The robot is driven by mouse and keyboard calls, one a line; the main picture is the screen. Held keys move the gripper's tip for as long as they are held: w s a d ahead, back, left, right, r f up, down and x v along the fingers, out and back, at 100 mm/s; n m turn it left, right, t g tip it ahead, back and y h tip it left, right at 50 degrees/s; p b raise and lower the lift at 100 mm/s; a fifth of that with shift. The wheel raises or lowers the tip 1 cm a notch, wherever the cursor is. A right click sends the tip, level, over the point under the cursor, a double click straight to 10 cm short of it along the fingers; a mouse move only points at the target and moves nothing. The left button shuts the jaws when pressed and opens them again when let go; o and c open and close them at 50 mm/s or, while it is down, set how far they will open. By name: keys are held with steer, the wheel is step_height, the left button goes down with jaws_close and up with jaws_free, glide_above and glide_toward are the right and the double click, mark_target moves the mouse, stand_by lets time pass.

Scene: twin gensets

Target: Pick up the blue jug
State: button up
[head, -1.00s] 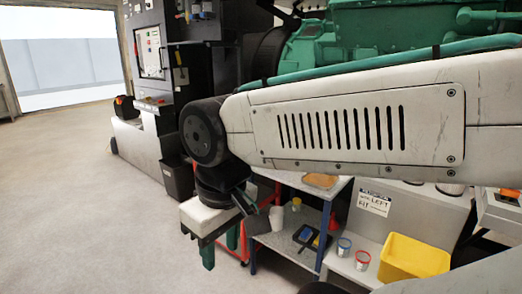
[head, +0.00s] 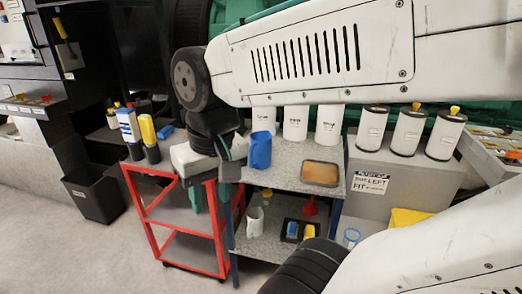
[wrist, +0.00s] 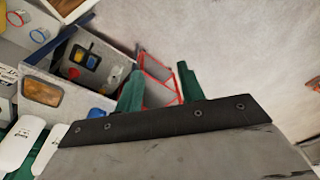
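The blue jug (head: 260,152) stands upright on the top of a grey workbench (head: 283,180), near its left end, in front of a white cylinder. In the wrist view, a small blue patch (wrist: 97,113) beside the gripper body is probably the jug, mostly hidden. My gripper is open and does not touch the jug.
White cylinders (head: 295,122) line the bench's back, and a brown-topped tray (head: 320,173) lies to the right. A red cart (head: 176,212) stands left of the bench. A black tray (head: 299,231) and a white jug (head: 255,221) are on the lower shelf.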

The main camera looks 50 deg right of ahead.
steer(key=w+d+m, duration=0.4)
steer(key=w+m, duration=0.3)
steer(key=w, duration=0.1)
steer(key=m+t, duration=0.3)
steer(key=m, duration=2.4)
glide_toward(253, 166)
steer(key=shift+h, duration=0.3)
steer(key=w+f, duration=0.2)
steer(key=f, duration=0.1)
steer(key=w+f, duration=0.1)
steer(key=shift+w+a+f, duration=0.25)
steer(key=shift+w+f, duration=0.05)
steer(key=shift+f, duration=0.1)
steer(key=shift+w+f, duration=0.1)
steer(key=shift+f, duration=0.05)
jaws_close()
